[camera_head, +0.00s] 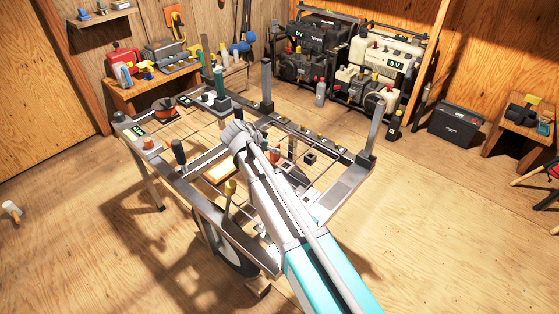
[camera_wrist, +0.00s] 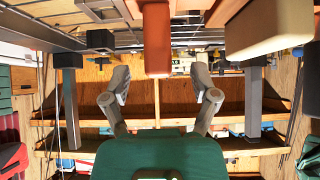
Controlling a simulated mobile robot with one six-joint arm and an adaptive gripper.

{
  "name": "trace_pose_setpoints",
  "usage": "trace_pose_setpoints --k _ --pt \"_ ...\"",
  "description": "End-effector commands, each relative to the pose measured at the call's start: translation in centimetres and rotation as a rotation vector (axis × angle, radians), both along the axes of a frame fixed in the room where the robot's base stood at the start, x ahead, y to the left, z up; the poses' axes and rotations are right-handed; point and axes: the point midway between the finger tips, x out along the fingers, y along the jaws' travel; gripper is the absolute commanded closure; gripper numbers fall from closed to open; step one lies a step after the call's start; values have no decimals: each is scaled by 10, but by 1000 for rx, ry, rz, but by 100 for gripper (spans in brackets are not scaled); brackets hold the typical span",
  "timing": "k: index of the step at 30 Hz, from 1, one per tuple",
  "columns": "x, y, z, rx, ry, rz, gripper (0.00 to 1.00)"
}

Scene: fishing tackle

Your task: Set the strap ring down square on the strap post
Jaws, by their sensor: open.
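My gripper (camera_wrist: 160,82) is open in the wrist view, its two grey fingers spread wide with nothing between their tips. In the head view my arm reaches over the metal frame table (camera_head: 345,190), and its grey wrist end hides the fingertips. I cannot surely tell the strap ring or the strap post. A small dark square piece (camera_head: 309,158) lies on the table right of my wrist. A reddish-brown block (camera_wrist: 157,40) shows at the top middle of the wrist view.
Several grey uprights rise from the table, one at the back (camera_head: 266,85). The floor (camera_head: 440,240) at right is clear.

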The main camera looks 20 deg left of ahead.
Motion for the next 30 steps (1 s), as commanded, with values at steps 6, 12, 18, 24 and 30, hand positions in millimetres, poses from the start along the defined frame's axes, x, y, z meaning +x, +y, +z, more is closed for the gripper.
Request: trace_pose_setpoints --k 6,12,18,24,30 --pt "0 0 0 0 0 0 23" --pt "1 0 -1 1 0 1 23" --pt "7 -4 -11 0 0 0 23" --pt "18 -10 -26 1 -1 0 23" --pt "29 -15 -36 0 0 0 23"
